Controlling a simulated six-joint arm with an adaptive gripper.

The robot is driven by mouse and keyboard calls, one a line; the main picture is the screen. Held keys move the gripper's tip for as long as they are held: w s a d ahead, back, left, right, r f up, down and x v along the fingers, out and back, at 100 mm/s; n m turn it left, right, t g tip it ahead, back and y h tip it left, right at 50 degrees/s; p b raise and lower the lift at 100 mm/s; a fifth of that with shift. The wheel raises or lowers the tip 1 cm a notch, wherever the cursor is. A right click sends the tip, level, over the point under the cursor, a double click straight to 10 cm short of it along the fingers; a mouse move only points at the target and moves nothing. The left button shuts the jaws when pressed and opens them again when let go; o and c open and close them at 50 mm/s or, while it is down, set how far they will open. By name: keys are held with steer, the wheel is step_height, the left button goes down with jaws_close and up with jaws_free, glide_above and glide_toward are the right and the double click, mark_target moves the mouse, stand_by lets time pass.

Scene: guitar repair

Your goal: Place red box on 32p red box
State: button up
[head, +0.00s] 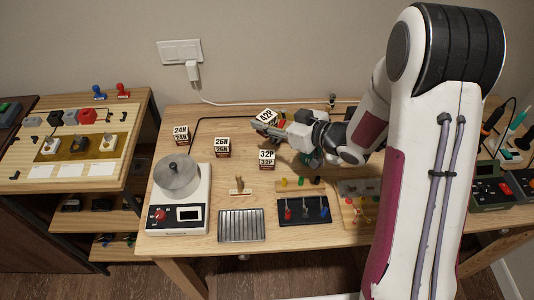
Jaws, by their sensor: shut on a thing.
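My gripper (268,128) is above the back middle of the table in the head view. It is shut on a small box with a white label that seems to read 42P (266,115). The box is tilted, and my fingers hide part of its body; some red shows beside it. The 32P box (267,163) stands upright on the table, below and in front of my gripper in the picture, apart from the held box. It has a white label on top and a dark reddish lower part.
Box 26N (222,152) stands left of the 32P box, and box 24N (181,139) stands farther left. A scale with a metal pot (178,178) is at the left. A small wooden stand (240,187), a ridged metal tray (241,225) and a dark tray (304,211) lie in front.

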steer(key=shift+f, duration=2.9)
steer(key=shift+f, duration=0.1)
steer(key=shift+f, duration=2)
steer(key=shift+f, duration=0.15)
steer(key=o, duration=1.2)
steer(key=shift+r, duration=0.2)
steer(key=shift+v, duration=6)
